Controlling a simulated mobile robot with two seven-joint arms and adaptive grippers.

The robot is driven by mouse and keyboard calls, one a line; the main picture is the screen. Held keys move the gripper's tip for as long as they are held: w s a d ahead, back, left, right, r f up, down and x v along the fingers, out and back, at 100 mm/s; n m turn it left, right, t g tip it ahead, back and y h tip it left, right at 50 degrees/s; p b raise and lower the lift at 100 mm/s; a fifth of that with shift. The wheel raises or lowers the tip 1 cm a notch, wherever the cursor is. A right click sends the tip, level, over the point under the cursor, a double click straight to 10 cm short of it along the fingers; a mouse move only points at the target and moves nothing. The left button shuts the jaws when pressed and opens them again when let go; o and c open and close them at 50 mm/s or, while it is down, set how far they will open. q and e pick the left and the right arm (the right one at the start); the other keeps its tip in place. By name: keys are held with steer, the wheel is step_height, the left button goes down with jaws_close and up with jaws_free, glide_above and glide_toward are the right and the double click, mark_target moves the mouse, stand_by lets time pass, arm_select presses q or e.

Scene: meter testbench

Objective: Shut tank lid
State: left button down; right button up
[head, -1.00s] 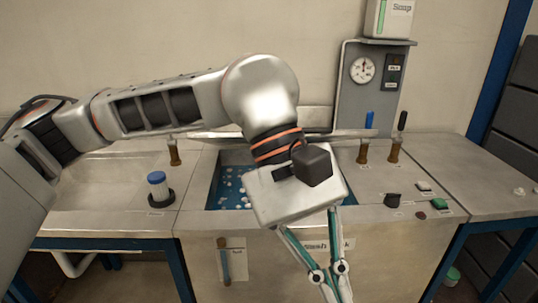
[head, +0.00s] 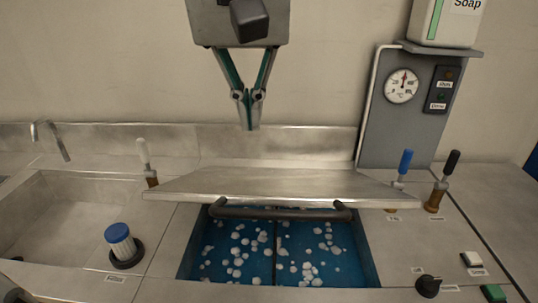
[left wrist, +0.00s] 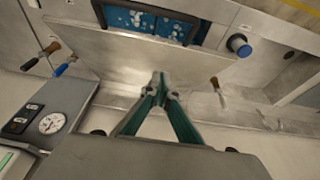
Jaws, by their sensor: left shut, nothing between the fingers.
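The tank lid (head: 280,184) is a flat metal panel with a dark bar handle (head: 280,213) along its front edge. It stands open, tilted up at the back of the tank (head: 189,262), which holds blue liquid with white floating pieces. My left gripper (head: 249,127) is shut and empty, above and behind the lid near the back wall. In the left wrist view, the closed fingertips (left wrist: 158,78) point toward the lid (left wrist: 140,52), with the tank opening beyond it. I cannot tell whether they touch it. My right gripper is not in view.
Left of the tank are a sink (head: 60,215), a faucet (head: 55,140) and a blue-capped container (head: 119,240). Several lever handles, including a blue one (head: 405,162), stand beside the lid. A gauge panel (head: 395,120) and soap dispenser (head: 446,22) are at right.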

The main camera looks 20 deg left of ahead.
arm_select(q)
steer(key=b, duration=0.2)
glide_above(254, 195)
steer(key=x, duration=0.3)
steer(key=s+x, duration=0.1)
steer(key=x, duration=0.4)
steer(key=shift+s+d+f, duration=0.2)
steer(key=shift+f, duration=0.3)
steer(key=f, duration=0.1)
steer(key=s+f, duration=0.1)
steer(key=f, duration=0.1)
steer(key=shift+d, duration=0.2)
steer(key=shift+s+f, duration=0.25)
steer(key=shift+f, duration=0.25)
